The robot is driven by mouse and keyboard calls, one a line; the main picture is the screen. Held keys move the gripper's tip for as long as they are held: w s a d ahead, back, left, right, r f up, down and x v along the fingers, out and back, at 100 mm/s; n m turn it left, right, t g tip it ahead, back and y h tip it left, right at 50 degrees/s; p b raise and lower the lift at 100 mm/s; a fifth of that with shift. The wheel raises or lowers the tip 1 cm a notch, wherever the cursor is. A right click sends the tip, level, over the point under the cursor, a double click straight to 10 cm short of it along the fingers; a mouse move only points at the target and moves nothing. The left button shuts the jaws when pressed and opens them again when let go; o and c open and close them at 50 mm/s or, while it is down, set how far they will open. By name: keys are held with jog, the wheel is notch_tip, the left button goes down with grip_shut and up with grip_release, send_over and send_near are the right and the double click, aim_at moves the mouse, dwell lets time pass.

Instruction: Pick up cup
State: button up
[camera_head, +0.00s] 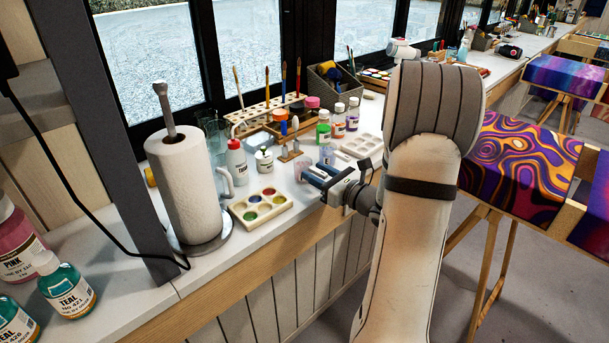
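My gripper (312,175) is over the front edge of the workbench, its two bluish-grey fingers pointing left. A gap shows between the fingers and I see nothing held. A clear glass vessel (213,130) stands behind the paper towel roll, partly hidden. A white curved piece like a handle (226,180) shows just right of the roll, and I cannot tell what it belongs to. Both are left of my gripper and apart from it.
The paper towel roll (187,190) stands upright at left. A paint palette (260,205) lies left of my gripper. A red-capped bottle (237,160), brush rack (265,108) and several paint bottles crowd the bench behind. A patterned canvas (520,170) stands at right.

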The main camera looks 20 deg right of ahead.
grip_shut()
jog(key=shift+r, duration=0.15)
dwell(0.4)
